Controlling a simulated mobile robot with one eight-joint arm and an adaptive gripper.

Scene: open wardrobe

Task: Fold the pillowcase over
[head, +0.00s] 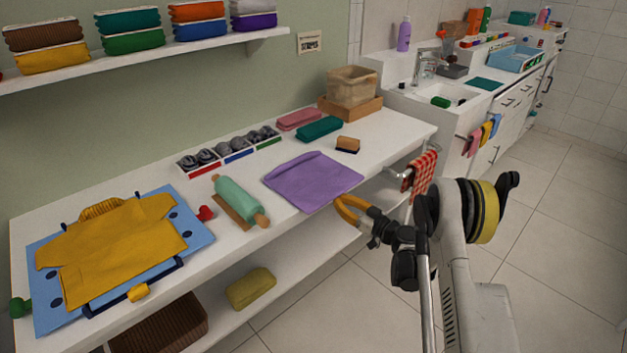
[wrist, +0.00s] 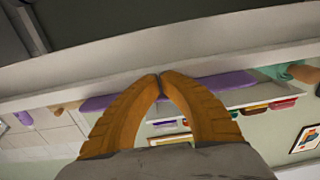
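The purple pillowcase (head: 312,182) lies mostly flat on the white worktop, with a raised band along its far edge. Its near right edge lies along the worktop's front edge. The pillowcase shows as purple strips either side of the fingers (wrist: 222,81). Whether its edge is pinched at the tips is hidden.
A green rolling pin (head: 240,199) lies left of the pillowcase. A brush (head: 347,145) and folded teal cloth (head: 319,128) lie behind it. A sock tray (head: 228,149) stands at the back. A yellow shirt (head: 120,250) lies on a blue board at the left. A checked towel (head: 420,172) hangs at the right end.

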